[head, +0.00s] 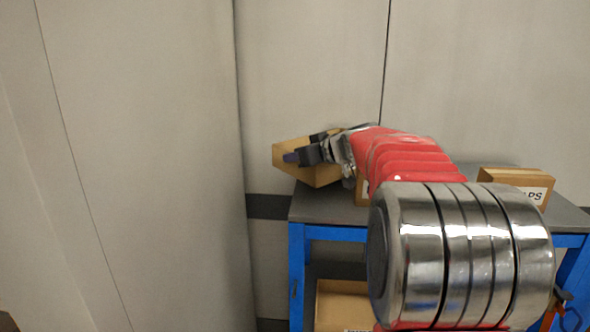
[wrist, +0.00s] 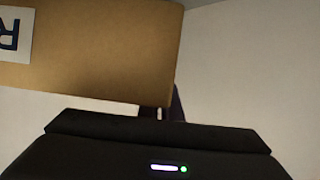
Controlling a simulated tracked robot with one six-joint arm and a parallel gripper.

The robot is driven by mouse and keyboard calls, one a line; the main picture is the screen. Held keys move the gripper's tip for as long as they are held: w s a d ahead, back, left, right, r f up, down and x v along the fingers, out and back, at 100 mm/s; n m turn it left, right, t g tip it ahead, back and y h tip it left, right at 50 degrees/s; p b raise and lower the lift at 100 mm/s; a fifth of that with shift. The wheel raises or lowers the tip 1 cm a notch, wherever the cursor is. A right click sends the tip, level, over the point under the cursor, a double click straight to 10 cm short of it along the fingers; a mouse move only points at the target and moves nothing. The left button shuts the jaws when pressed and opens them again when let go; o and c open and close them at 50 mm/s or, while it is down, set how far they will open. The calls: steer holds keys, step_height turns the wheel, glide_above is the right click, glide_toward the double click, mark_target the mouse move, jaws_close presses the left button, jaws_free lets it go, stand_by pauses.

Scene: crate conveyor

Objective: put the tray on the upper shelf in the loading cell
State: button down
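The tray (head: 283,160) is a tan cardboard open box at the left end of the rack's grey upper shelf (head: 330,207). It looks tilted, with its left part past the shelf's left edge; whether it touches the shelf cannot be told. My gripper (head: 303,147) reaches it from the right, its dark fingers at the tray's wall, and appears shut on it. In the wrist view, the tray's wall (wrist: 110,55) fills the upper left, with a white label bearing a blue "R". It covers most of the fingers; one dark finger shows beside its corner.
A cardboard box (head: 515,177) with a printed label stands at the right of the upper shelf. Another box (head: 343,305) stands on the lower shelf. The rack has a blue frame (head: 297,275). Grey wall panels (head: 310,70) close off the back. My arm hides the shelf's middle.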

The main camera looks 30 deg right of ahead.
mark_target(284, 170)
steer(key=shift+f, duration=1.85)
steer(key=c, duration=2)
jaws_free()
steer(key=shift+s, duration=0.1)
steer(key=v, duration=1.2)
